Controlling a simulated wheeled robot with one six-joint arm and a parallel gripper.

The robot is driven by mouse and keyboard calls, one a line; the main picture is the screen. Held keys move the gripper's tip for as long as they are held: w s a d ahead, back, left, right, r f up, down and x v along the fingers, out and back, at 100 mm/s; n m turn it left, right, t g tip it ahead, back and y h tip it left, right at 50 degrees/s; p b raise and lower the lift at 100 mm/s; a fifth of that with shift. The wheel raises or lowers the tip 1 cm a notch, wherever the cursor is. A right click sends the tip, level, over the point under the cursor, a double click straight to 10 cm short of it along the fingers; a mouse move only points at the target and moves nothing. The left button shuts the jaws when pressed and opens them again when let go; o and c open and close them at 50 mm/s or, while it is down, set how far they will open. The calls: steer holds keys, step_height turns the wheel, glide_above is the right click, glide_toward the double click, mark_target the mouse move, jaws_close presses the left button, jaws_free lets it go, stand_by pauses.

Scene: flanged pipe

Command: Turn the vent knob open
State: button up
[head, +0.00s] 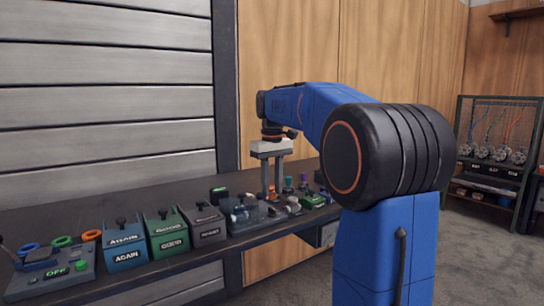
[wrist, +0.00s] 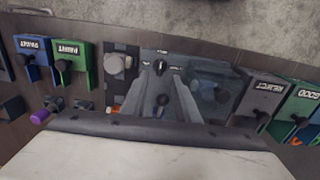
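A small black knob (wrist: 161,67) sits on a grey panel (wrist: 160,52) with small white marks, in the wrist view. I take it for the vent knob; its label is too small to read. My gripper (wrist: 162,80) points down over this panel, its two grey fingers apart and empty. The knob shows just beyond and between the fingertips; I cannot tell whether they touch it. A second black knob-like part (wrist: 162,100) shows between the fingers. In the head view my gripper (head: 272,192) stands over the bench, its fingertips near the small fixtures, and the knob cannot be made out.
The dark bench (head: 60,222) runs along a slatted wall. Left of my gripper stand a grey REJECT box (head: 205,226), a green box (head: 166,233) and a blue AGAIN box (head: 124,244), each with a lever. A pale round part (wrist: 118,63) sits close beside the knob's panel.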

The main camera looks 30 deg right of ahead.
step_height(320, 180, up, 11)
stand_by(0.4)
steer(key=shift+s, duration=0.1)
stand_by(0.3)
steer(key=s+a+f+t, duration=0.1)
steer(key=s+a+f, duration=0.4)
steer(key=s+f, duration=0.5)
steer(key=s+a+f+t, duration=0.2)
steer(key=s+a+f, duration=0.3)
steer(key=s+f, duration=0.5)
steer(key=s+a+f+t, duration=0.1)
steer(key=s+a+f, duration=0.4)
steer(key=s+f, duration=0.5)
steer(key=shift+s+a+f+m+t, duration=0.3)
steer(key=shift+a+f+t, duration=0.1)
steer(key=shift+f, duration=0.2)
